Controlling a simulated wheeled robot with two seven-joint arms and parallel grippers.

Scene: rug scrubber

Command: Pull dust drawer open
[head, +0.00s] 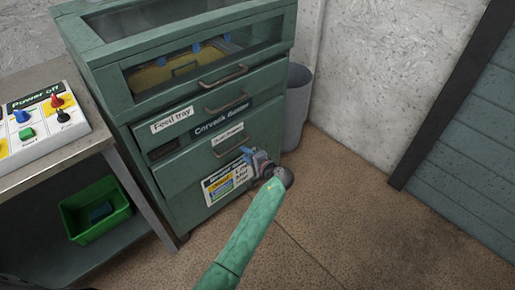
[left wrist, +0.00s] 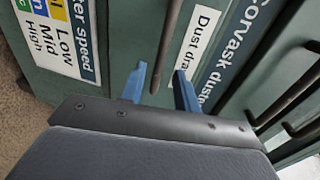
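My left gripper (head: 247,152) is at the right end of this handle. In the left wrist view its two blue fingers (left wrist: 160,87) are apart, and one end of the handle (left wrist: 168,45) shows between them. I cannot tell whether they touch it. My right gripper is in neither view.
Above are the feed tray handle (head: 227,103) and a glass-fronted compartment (head: 190,62). A metal table (head: 75,152) with a switch panel (head: 40,125) stands left, a green bin (head: 95,210) below. A grey bin (head: 297,105) stands behind right. The floor at right is clear.

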